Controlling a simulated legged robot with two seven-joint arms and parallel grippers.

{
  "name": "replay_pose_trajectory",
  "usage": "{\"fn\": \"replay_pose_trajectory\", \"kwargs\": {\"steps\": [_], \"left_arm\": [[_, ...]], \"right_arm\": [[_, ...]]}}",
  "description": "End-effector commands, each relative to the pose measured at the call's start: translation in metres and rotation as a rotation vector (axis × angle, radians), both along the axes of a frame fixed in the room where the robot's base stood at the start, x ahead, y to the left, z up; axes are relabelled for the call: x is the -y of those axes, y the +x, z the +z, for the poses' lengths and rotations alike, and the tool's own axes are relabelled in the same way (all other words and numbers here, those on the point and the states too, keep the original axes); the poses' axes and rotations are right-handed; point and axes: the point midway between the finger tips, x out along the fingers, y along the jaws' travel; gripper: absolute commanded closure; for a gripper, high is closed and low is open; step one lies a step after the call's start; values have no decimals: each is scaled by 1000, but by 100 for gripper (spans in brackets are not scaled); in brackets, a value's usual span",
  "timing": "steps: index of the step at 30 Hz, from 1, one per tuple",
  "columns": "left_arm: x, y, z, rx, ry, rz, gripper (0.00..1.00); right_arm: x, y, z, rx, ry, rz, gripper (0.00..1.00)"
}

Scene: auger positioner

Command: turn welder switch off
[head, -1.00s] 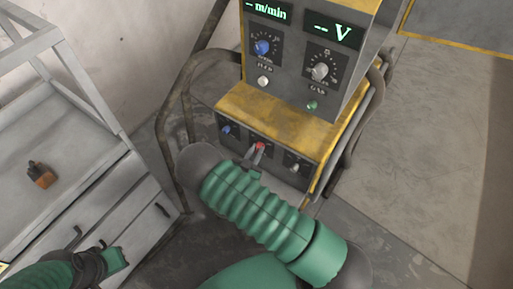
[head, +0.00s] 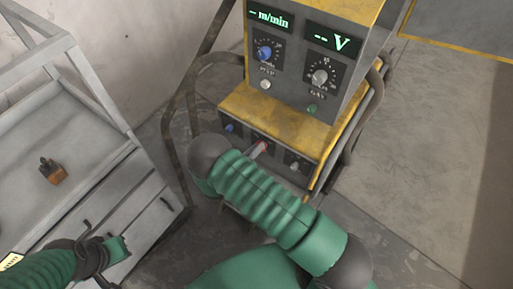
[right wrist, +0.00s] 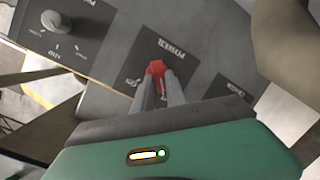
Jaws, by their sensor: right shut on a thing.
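The welder (head: 310,70) is a grey and yellow cabinet. Its red power switch (head: 264,146) sits on the lower front panel and also shows in the right wrist view (right wrist: 156,68), under an upside-down "POWER" label. My right gripper (right wrist: 158,88) is shut on the red switch, one finger on each side of it. In the head view my right gripper (head: 256,152) is mostly hidden behind my green forearm. My left gripper (head: 118,247) is at the lower left, away from the welder; its fingers are too unclear to judge. The welder's two displays are lit green.
A blue knob (head: 264,53) and a silver knob (head: 320,77) are on the upper panel. A bent tube frame (head: 190,85) flanks the welder. A grey drawer cart (head: 95,150) with a small orange-brown object (head: 51,171) stands left. Floor at right is clear.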

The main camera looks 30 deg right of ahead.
Motion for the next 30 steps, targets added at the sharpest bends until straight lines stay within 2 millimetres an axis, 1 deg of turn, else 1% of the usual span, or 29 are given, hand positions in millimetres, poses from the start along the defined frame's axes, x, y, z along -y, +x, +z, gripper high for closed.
{"fn": "replay_pose_trajectory", "kwargs": {"steps": [1,7,20,21,25,26,30], "left_arm": [[0,0,1,0,0,0,100],[0,0,1,0,0,0,100],[0,0,1,0,0,0,100],[0,0,1,0,0,0,100],[0,0,1,0,0,0,100],[0,0,1,0,0,0,100],[0,0,1,0,0,0,100]], "right_arm": [[-2,2,-1,-13,-1,5,100],[-3,2,-1,-53,-18,7,100],[-3,3,-1,-61,-22,9,100],[-3,3,-1,-60,-22,9,81],[-2,3,-1,-61,-23,7,64],[-2,3,-1,-61,-23,7,62],[-2,2,0,-60,-24,5,62]]}}
